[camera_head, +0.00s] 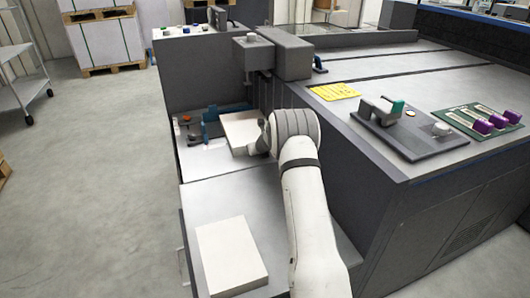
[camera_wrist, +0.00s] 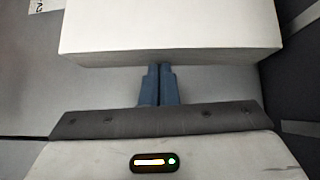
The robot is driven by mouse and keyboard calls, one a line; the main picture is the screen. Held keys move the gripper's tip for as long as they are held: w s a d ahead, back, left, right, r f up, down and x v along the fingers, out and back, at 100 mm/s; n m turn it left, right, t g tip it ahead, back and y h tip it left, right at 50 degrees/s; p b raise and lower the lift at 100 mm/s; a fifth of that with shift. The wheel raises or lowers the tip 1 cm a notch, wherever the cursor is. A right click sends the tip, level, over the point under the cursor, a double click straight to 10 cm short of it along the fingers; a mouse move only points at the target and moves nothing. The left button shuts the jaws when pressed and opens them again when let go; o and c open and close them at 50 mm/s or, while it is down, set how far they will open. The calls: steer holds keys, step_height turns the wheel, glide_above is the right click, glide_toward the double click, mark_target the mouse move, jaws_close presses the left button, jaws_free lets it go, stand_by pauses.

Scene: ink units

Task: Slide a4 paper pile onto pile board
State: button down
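A white A4 paper pile (camera_head: 240,131) lies on the pale lower deck of the machine, just left of my wrist in the head view. It fills the top of the wrist view (camera_wrist: 170,28), its near side face toward me. My gripper (camera_wrist: 159,72) has its two blue fingers together, with nothing between them. The fingertips are at the pile's near lower edge; whether they touch it I cannot tell. In the head view my wrist hides the fingers. A pale flat surface (camera_head: 203,162) lies by the pile; I cannot tell whether it is the pile board.
A second white paper pile (camera_head: 231,254) lies on the nearer grey shelf (camera_head: 200,198). A blue bracket (camera_head: 228,110) stands behind the first pile. The machine's dark side wall rises right of my arm. A grey post unit (camera_head: 254,55) overhangs the back.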

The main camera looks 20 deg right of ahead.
steer(key=shift+w+a+r+p, duration=0.25)
steer(key=shift+w+p, duration=0.2)
steer(key=shift+p, duration=0.15)
steer(key=shift+w+a+r+p, duration=0.1)
steer(key=shift+w+r+p, duration=0.1)
steer(key=shift+w+p, duration=0.35)
steer(key=w+p, duration=0.1)
steer(key=p, duration=0.2)
steer(key=shift+w+d+f, duration=0.15)
steer(key=shift+d, duration=0.05)
steer(key=shift+f, duration=0.15)
